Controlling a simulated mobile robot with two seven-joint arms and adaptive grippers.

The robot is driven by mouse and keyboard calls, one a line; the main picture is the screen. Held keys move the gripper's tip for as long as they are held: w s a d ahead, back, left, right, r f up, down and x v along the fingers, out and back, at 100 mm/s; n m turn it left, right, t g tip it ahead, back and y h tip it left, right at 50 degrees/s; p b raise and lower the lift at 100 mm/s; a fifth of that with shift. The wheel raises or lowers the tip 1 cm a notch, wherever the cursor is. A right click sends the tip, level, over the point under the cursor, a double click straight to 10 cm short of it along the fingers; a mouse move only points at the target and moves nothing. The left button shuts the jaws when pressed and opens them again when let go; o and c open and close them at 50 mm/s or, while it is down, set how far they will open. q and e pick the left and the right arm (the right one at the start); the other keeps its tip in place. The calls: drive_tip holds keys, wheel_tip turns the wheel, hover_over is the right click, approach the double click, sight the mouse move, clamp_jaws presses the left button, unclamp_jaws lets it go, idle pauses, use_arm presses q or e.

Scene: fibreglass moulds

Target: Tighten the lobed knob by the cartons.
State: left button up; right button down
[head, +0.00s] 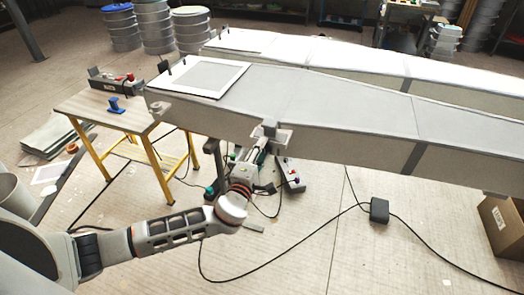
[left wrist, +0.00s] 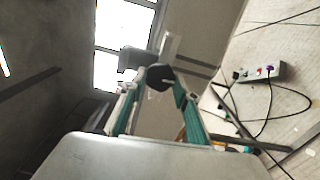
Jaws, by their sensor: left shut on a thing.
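My left gripper (head: 257,150) reaches up to the near side of the long grey mould (head: 330,105), under a small bracket (head: 270,129). In the left wrist view its two teal-sided fingers (left wrist: 159,84) close around a dark lobed knob (left wrist: 160,74). The fingers touch the knob from both sides, and it sits in front of a grey clamp body (left wrist: 132,58). A brown carton (head: 502,226) stands on the floor at the right edge. My right gripper is not in view.
A power strip (head: 292,177) lies on the floor beyond the gripper. Black cables and a black box (head: 379,211) lie on the open floor.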

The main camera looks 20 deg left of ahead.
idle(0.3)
use_arm(q)
drive_tip(key=o, duration=1.1)
drive_tip(key=s, duration=1.2)
drive_tip(key=shift+a, duration=0.25)
